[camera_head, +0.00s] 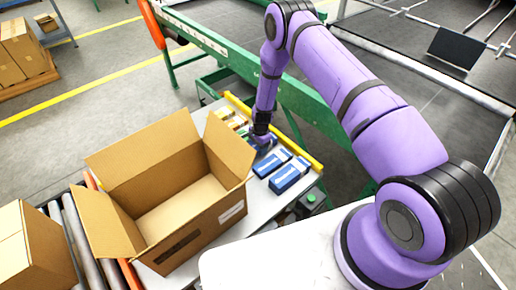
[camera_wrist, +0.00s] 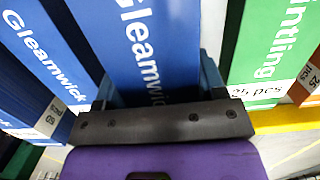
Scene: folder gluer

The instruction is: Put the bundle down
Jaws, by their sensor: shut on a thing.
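My gripper (camera_wrist: 160,90) is shut on a blue and white bundle (camera_wrist: 150,45) marked "Gleamwick", in the middle of the wrist view. One finger is on each side of it. In the head view my gripper (camera_head: 262,143) points down over the row of bundles on the grey table (camera_head: 207,240); the held bundle is mostly hidden there. Whether it touches the table cannot be told. Another blue Gleamwick bundle (camera_wrist: 45,55) stands close on the left in the wrist view, and a green bundle (camera_wrist: 265,40) on the right.
Two blue bundles (camera_head: 290,174) lie in front of my gripper, with green and yellow ones (camera_head: 226,113) behind it. A yellow rail (camera_head: 311,158) edges the table. An open, empty carton (camera_head: 185,240) stands to the left by rollers (camera_head: 80,235). A green-framed machine (camera_head: 215,45) lies behind.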

